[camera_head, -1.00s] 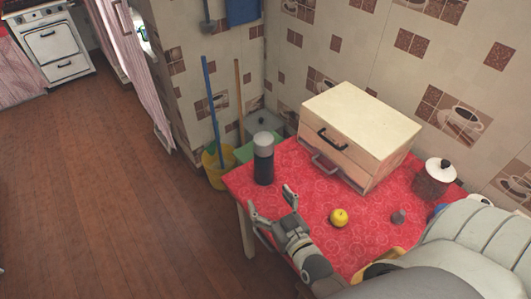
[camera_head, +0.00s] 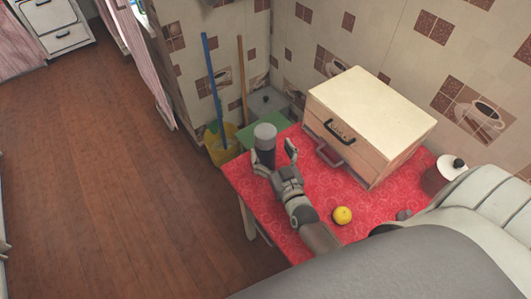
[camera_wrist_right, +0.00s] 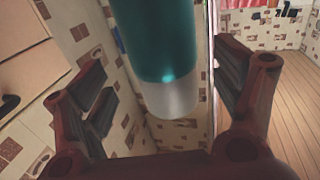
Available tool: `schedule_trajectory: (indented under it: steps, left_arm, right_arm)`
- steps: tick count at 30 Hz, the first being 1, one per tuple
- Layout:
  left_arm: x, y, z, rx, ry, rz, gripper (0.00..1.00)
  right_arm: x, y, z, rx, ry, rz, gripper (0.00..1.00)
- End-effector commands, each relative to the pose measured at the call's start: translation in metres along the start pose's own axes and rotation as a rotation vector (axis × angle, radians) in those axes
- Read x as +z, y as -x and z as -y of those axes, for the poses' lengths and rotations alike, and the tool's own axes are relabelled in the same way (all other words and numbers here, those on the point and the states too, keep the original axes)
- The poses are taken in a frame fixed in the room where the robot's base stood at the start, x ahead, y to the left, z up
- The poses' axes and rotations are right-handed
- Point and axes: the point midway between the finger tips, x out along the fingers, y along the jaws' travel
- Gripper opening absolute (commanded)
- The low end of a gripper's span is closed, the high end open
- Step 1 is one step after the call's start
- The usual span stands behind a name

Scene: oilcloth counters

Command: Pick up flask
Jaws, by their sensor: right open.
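The flask (camera_head: 265,145) is a dark cylinder with a grey cap. It stands upright near the far left corner of the red table. My right gripper (camera_head: 274,152) is open, with a finger on either side of the flask as seen from the head. In the right wrist view the flask (camera_wrist_right: 165,55) shows teal with a pale end, between the open fingers of the gripper (camera_wrist_right: 175,90). Clear gaps show at both sides, and I see no contact. The flask's lower part is hidden by the gripper in the head view. My left gripper is not in view.
A wooden drawer box (camera_head: 370,110) stands right of the flask on the red table (camera_head: 245,180). A yellow fruit (camera_head: 342,215) and a lidded pot (camera_head: 443,175) are nearer the front right. A yellow bucket (camera_head: 222,145) stands on the floor beyond the table's left edge.

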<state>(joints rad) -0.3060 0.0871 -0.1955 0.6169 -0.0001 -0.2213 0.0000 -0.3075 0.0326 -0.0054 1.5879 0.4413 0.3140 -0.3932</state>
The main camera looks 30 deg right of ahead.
Motion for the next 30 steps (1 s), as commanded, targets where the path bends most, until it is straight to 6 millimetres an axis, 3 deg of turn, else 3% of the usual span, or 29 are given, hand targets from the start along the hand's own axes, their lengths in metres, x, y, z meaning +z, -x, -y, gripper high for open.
schedule_trajectory:
  steps: [1, 5, 10, 18, 30]
  left_arm:
    - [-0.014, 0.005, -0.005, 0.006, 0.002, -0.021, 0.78]
    - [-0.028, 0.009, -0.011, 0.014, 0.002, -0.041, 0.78]
    - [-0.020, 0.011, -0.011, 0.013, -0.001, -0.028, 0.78]
    - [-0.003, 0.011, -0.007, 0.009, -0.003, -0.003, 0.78]
    - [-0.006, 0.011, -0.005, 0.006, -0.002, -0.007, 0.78]
  right_arm:
    - [-0.002, -0.008, 0.002, 0.000, 0.000, -0.002, 0.85]
    - [0.001, -0.025, 0.004, -0.001, -0.001, -0.003, 0.85]
    - [0.002, -0.039, 0.004, -0.001, 0.000, -0.002, 0.85]
    - [0.003, -0.041, 0.004, 0.000, -0.001, -0.001, 0.85]
    - [0.003, -0.041, 0.004, 0.000, -0.001, -0.001, 0.34]
